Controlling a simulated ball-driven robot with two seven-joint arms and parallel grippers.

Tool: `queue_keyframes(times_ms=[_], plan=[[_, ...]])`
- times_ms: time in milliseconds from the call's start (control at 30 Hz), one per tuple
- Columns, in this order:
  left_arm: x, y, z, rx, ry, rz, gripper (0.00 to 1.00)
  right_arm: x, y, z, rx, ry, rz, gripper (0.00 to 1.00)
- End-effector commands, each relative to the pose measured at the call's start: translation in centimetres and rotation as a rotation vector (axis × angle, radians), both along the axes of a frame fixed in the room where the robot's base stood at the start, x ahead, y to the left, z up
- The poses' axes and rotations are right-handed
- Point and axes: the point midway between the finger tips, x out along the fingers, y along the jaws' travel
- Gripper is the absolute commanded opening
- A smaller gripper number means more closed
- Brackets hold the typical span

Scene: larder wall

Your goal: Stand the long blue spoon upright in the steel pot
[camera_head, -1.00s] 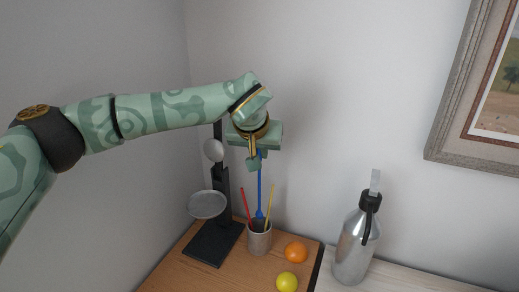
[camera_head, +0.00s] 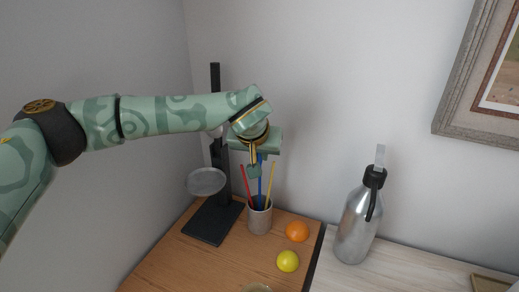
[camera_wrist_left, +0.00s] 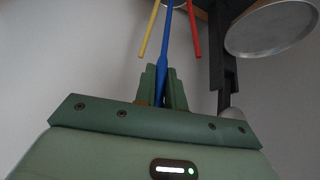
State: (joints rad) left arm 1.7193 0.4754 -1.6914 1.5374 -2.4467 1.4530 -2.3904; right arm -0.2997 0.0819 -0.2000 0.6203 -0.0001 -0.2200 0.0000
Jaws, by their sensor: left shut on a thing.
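The long blue spoon (camera_head: 260,180) hangs about upright below my left gripper (camera_head: 254,171), which is shut on it. The gripper is above the grey pot (camera_head: 259,220). The spoon's lower end goes out of sight at the pot's mouth, among a red stick (camera_head: 246,185) and a yellow stick (camera_head: 269,183). In the left wrist view the spoon (camera_wrist_left: 167,50) runs between the fingers (camera_wrist_left: 165,88). I cannot tell whether it touches the pot's bottom. My right gripper is not in view.
A black stand with a round metal pan (camera_head: 206,181) is left of the pot. An orange (camera_head: 297,231) and a yellow fruit (camera_head: 288,261) lie to its right on the wooden top (camera_head: 180,262). A steel bottle (camera_head: 358,225) stands further right.

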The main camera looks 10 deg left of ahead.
Motion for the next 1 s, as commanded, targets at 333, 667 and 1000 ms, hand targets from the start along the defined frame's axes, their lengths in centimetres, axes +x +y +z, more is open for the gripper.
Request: queue_keyframes(times_ms=[333,667,1000], plan=[[0.0,0.0,0.0,0.0,0.0,0.0,0.37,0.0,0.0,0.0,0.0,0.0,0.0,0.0],[-0.5,0.0,1.1,-0.001,-0.003,-0.001,0.37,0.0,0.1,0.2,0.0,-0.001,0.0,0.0],[-5.2,0.0,8.2,0.0,-0.006,-0.001,0.37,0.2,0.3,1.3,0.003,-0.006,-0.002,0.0]])
